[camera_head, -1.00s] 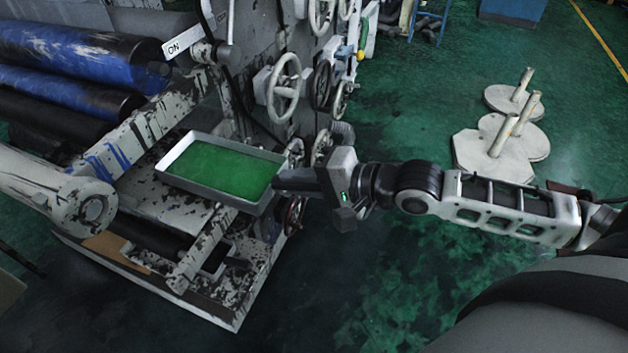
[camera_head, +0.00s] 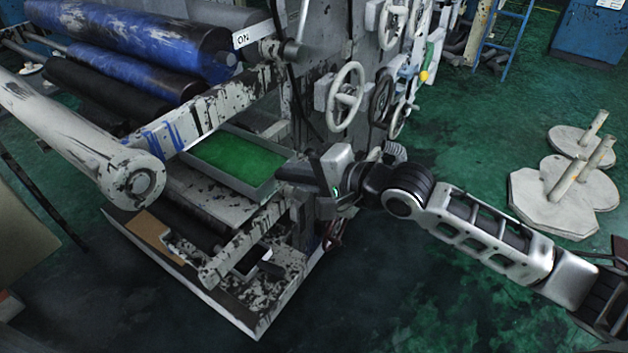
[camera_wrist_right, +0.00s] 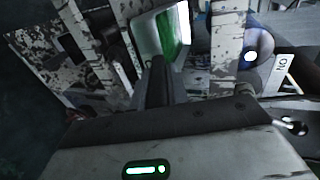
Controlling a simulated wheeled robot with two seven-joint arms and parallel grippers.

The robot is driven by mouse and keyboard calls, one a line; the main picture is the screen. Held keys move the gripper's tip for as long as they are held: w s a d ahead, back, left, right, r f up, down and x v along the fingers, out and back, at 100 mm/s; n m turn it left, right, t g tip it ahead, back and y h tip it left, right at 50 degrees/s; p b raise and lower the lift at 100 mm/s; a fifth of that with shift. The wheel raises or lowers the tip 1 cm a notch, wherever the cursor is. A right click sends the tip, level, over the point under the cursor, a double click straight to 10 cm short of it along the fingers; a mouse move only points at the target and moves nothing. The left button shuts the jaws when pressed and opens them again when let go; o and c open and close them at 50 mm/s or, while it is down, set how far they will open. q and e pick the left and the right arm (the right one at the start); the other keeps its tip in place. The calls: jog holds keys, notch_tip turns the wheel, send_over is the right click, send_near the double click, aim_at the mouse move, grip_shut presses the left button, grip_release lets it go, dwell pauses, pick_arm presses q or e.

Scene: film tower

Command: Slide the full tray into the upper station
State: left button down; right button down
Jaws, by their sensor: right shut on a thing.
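The tray (camera_head: 268,191) is a shallow grey-white pan with green liquid in it. In the head view it lies about level in the machine's upper station (camera_head: 186,186), partly behind the slanted paint-worn bar. My right gripper (camera_head: 290,172) is shut on the tray's near right end. In the right wrist view the tray (camera_wrist_right: 148,36) shows ahead of the gripper (camera_wrist_right: 158,70), its green inside partly hidden by the fingers. Whether the tray rests on the support beneath cannot be told. My left gripper is not in view.
The slanted bar (camera_head: 205,115) and blue rollers (camera_head: 130,35) are above and left of the tray. Handwheels (camera_head: 345,97) stick out from the machine's side. A lower shelf (camera_head: 275,285) juts out below. Pale round bases with posts (camera_head: 570,180) stand on the open green floor at right.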

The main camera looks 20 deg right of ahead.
aim_at(252, 169)
jog(key=shift+w+a+f, duration=0.1)
jog(key=shift+w+a, duration=1.1)
jog(key=shift+w, duration=0.3)
jog(key=shift+w+a+f, duration=0.1)
jog(key=shift+w+a, duration=1.05)
jog(key=shift+w, duration=0.35)
jog(key=shift+w+a+f, duration=0.1)
jog(key=shift+w+a, duration=1.1)
jog(key=shift+w, duration=0.3)
jog(key=c, duration=1.3)
grip_release()
jog(key=shift+f, duration=0.15)
